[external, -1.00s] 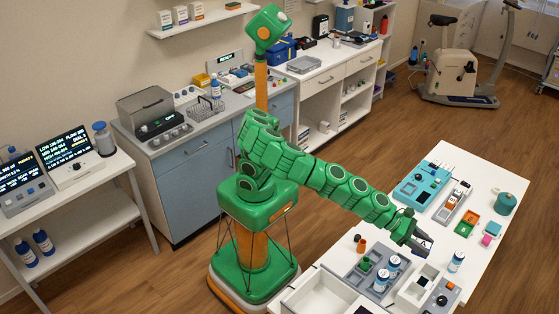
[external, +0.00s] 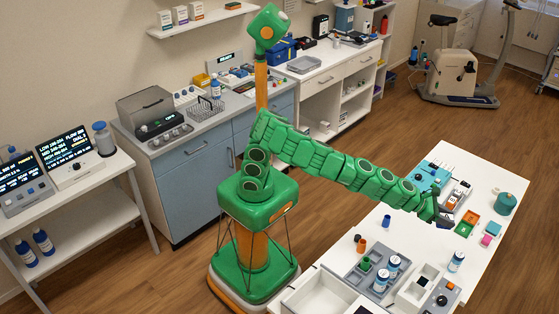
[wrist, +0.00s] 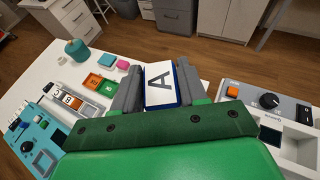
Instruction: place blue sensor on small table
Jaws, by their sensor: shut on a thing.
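My gripper (wrist: 158,88) is shut on a blue block with a white top marked "A" (wrist: 161,80), which looks like the blue sensor. The block sits between the two grey fingers in the wrist view. In the external view my gripper (external: 439,217) is over the far part of the long white table (external: 406,234), and the held block is hidden or too small to make out there. A smaller white table with a lower shelf (external: 90,186) stands at the far left, carrying lit display units (external: 66,145). I cannot tell which table is the small one.
Near my gripper are a teal device (external: 428,178), an orange and green tray (external: 468,224), a pink block (external: 487,239) and a teal pot (external: 506,203). A grey tray with white bottles (external: 381,281) and a control box (external: 441,298) occupy the near end.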

